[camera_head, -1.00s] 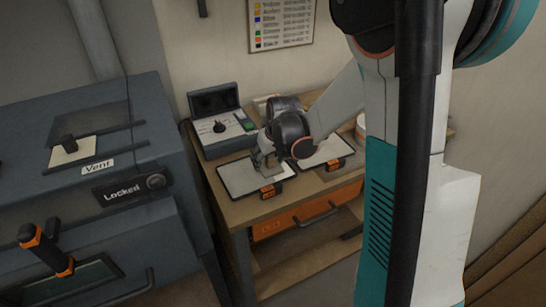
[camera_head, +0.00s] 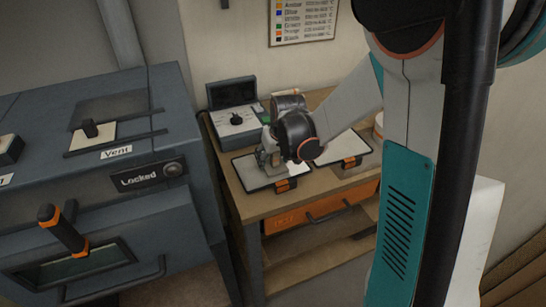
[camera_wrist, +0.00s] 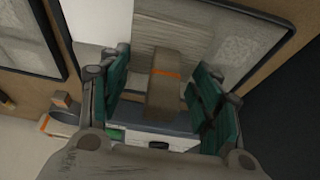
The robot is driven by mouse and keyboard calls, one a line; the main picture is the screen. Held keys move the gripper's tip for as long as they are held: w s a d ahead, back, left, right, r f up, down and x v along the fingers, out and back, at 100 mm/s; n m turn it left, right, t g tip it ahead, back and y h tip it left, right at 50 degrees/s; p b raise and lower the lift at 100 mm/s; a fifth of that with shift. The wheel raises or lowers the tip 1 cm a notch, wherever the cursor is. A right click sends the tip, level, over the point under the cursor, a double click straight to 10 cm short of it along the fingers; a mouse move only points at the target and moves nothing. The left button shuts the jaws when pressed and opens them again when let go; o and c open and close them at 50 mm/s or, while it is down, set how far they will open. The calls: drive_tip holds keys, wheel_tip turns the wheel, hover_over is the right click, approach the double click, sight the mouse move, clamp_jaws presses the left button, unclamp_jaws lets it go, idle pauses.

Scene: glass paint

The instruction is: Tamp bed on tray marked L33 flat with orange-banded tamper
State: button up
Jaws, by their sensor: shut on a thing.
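My gripper (camera_wrist: 163,88) is shut on the tamper (camera_wrist: 165,98), a brown block handle with an orange band across it. A pale, grain-lined plate shows beyond the handle in the wrist view and seems to be its foot. In the head view my gripper (camera_head: 268,158) is over the left tray (camera_head: 257,190), a dark-rimmed tray with a pale bed and an orange-marked tag (camera_head: 286,184) at its front. The tag's writing is too small to read. The wrist view shows a grey, grainy bed (camera_wrist: 245,35) around the plate. Whether the plate touches the bed is unclear.
A second tray (camera_head: 371,150) lies to the right on the wooden bench (camera_head: 245,207). A control box (camera_head: 236,122) with a dark knob stands behind the left tray. A dark cabinet (camera_head: 180,225) marked "Locked" and "Vent" stands close on the left.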

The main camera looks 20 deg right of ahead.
drive_tip(key=shift+f+b, duration=0.35)
drive_tip(key=shift+f, duration=0.2)
drive_tip(key=shift+f+b, duration=0.3)
drive_tip(key=shift+b, duration=0.05)
idle(1.0)
drive_tip(key=shift+r+p, duration=0.85)
drive_tip(key=shift+r, duration=0.3)
drive_tip(key=shift+a, duration=0.1)
drive_tip(key=shift+s+a, duration=0.1)
drive_tip(key=shift+a, duration=2.9)
drive_tip(key=shift+f+b, duration=0.15)
drive_tip(key=shift+b, duration=0.15)
drive_tip(key=shift+f+b, duration=0.6)
drive_tip(key=shift+f, duration=0.1)
